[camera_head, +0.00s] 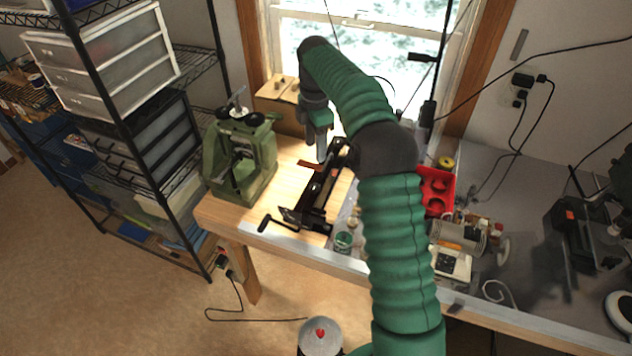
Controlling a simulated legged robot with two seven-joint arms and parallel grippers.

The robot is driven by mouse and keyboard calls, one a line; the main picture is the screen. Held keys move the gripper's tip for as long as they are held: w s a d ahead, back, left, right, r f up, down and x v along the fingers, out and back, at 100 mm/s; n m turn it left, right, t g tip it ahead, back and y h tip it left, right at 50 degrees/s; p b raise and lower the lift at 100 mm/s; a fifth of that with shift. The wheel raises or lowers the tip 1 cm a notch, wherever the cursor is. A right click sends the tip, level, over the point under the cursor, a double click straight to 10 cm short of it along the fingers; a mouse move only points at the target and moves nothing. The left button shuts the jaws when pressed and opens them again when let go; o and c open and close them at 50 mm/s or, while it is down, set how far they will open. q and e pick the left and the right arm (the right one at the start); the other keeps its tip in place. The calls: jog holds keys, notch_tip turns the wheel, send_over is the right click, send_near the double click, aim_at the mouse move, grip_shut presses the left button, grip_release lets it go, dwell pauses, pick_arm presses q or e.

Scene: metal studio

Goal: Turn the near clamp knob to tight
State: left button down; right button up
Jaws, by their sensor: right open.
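A long black clamping device (316,196) lies on the wooden bench, slanting from near left to far right. A black crank handle (279,225) sticks out from its near end. I cannot make out a separate near clamp knob or how tight it is. My right gripper (321,152) points down above the far half of the device, close to a small reddish-brown piece (308,165). Its jaws are open and appear empty; whether they touch anything is unclear. My green right arm hides part of the bench to the right. My left gripper is not in view.
A green metal press (240,158) stands left of the device. A cardboard box (281,105) is behind, by the window. Small jars (343,241), a red tray (437,190) and a motor (457,235) are near my arm. A wire shelf stands far left.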

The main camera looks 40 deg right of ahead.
send_over(315, 186)
jog(key=f, duration=0.6)
jog(key=shift+a+f, duration=0.3)
jog(key=shift+f, duration=0.1)
jog(key=f, duration=0.2)
jog(key=f+p, duration=0.1)
jog(key=f, duration=0.2)
jog(key=d+f, duration=0.1)
jog(key=f, duration=0.2)
jog(key=shift+p, duration=0.3)
jog(key=shift+a+r, duration=0.1)
jog(key=shift+a, duration=0.2)
jog(key=shift+c, duration=1)
jog(key=c, duration=0.5)
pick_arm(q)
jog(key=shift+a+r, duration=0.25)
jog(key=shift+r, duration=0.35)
pick_arm(e)
grip_shut()
